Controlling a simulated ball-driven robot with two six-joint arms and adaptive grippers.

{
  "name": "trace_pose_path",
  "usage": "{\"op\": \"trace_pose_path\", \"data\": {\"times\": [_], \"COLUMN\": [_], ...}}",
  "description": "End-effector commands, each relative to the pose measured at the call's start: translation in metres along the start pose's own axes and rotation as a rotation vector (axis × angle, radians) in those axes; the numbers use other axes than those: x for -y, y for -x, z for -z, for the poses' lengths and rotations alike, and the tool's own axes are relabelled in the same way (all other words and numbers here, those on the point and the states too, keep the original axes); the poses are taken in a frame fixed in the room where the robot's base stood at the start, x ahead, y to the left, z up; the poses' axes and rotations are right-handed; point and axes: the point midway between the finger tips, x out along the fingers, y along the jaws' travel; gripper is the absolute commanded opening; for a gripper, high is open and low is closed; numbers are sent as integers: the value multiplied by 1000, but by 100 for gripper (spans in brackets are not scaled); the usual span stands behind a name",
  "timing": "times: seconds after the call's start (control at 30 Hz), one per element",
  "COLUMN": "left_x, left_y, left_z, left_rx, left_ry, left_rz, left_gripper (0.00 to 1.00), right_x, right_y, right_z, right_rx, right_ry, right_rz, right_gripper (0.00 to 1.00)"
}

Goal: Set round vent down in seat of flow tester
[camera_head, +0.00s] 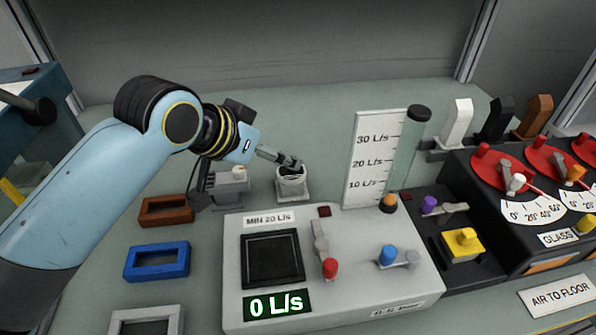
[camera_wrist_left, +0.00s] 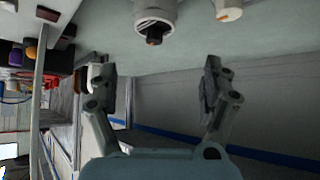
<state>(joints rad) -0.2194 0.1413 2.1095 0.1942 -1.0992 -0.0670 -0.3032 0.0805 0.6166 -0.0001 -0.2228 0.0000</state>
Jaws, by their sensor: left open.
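The flow tester (camera_head: 405,290) is a pale box with a "MIN 20 L/s" label and a green 0 L/s readout. A dark square recess (camera_head: 272,260) is in its top. A white round cup-like piece (camera_head: 292,185) stands on a small base behind it; I cannot tell whether this is the seat. My left gripper (camera_head: 288,163) is at the cup's top, partly hiding it. In the left wrist view the gripper (camera_wrist_left: 157,85) is open and empty, with a white cylinder (camera_wrist_left: 155,8) with a dark end ahead. I cannot clearly identify the round vent. My right gripper is not in view.
Brown (camera_head: 166,211), blue (camera_head: 157,261) and grey (camera_head: 146,321) rectangular frames lie left of the tester. A small grey block (camera_head: 231,187) stands left of the cup. A marked scale board (camera_head: 372,165) stands behind the tester. A dial console (camera_head: 520,190) is at right.

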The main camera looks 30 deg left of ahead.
Motion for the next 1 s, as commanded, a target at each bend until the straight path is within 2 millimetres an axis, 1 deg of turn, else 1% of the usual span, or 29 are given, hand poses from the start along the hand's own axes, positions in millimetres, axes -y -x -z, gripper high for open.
{"op": "trace_pose_path", "data": {"times": [0.03, 0.07, 0.17, 0.27, 0.33, 0.47, 0.6, 0.7, 0.9, 1.0], "left_x": [0, 0, -1, -1, -3, -8, -9, -8, -8, -8], "left_y": [-9, -14, -26, -33, -39, -59, -78, -83, -83, -83], "left_z": [0, 0, 0, -1, -2, -8, -9, -9, -9, -9], "left_rx": [0, 0, -1, 0, 0, 2, -1, -1, -1, -1], "left_ry": [2, 2, 1, 1, 2, 2, 0, -1, -1, 0], "left_rz": [-1, 0, -1, -1, -2, -2, 0, 0, 0, 0], "left_gripper": [82, 82, 82, 82, 82, 82, 82, 82, 82, 69], "right_x": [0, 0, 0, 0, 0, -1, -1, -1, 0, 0], "right_y": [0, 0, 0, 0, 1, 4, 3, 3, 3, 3], "right_z": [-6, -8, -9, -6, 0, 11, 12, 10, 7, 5], "right_rx": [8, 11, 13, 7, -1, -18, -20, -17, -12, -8], "right_ry": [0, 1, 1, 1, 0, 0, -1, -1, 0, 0], "right_rz": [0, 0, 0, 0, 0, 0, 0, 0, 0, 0], "right_gripper": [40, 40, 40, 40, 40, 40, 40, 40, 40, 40]}}
